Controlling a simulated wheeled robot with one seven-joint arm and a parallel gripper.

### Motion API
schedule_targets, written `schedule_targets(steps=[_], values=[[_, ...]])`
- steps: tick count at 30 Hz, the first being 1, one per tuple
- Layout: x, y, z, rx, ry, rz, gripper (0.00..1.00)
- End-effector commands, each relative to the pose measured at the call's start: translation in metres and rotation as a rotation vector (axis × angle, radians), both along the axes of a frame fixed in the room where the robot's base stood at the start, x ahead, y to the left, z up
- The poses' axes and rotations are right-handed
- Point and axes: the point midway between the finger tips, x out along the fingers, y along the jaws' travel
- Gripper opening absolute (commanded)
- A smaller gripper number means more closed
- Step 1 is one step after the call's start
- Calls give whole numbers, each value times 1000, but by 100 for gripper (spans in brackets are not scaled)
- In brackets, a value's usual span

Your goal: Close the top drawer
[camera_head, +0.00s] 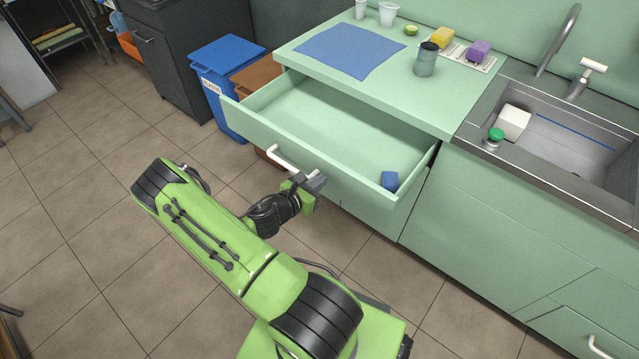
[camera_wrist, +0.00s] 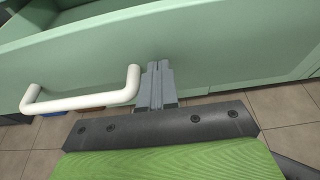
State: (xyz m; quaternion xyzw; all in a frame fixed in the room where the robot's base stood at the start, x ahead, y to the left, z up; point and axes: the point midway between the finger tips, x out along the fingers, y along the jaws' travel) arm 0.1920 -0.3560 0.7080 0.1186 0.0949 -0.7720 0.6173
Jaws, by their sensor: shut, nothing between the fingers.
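The top drawer (camera_head: 330,134) is pale green and stands pulled far out from under the counter. Its front carries a white bar handle (camera_head: 290,162). A small blue block (camera_head: 389,180) lies inside the drawer at its right front corner. My gripper (camera_head: 316,182) is in front of the drawer front, by the right end of the handle. In the wrist view my gripper's fingers (camera_wrist: 158,82) are together, just right of the white handle (camera_wrist: 85,100). They point at the drawer front (camera_wrist: 225,60), and I cannot tell whether they touch it.
The counter (camera_head: 440,105) above holds a blue cloth (camera_head: 350,50), a jar (camera_head: 426,60), sponges and cups. A sink (camera_head: 570,140) is at the right. Blue (camera_head: 228,52) and brown (camera_head: 258,76) bins stand left of the drawer.

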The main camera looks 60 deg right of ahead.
Motion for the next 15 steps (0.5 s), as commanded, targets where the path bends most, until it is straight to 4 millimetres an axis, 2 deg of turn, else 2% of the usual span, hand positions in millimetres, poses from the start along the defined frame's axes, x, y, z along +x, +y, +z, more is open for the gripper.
schedule_targets(steps=[3, 15], values=[[-1, -6, 0, 0, 0, 0, 0], [-2, -8, 1, 0, -1, -1, 0]])
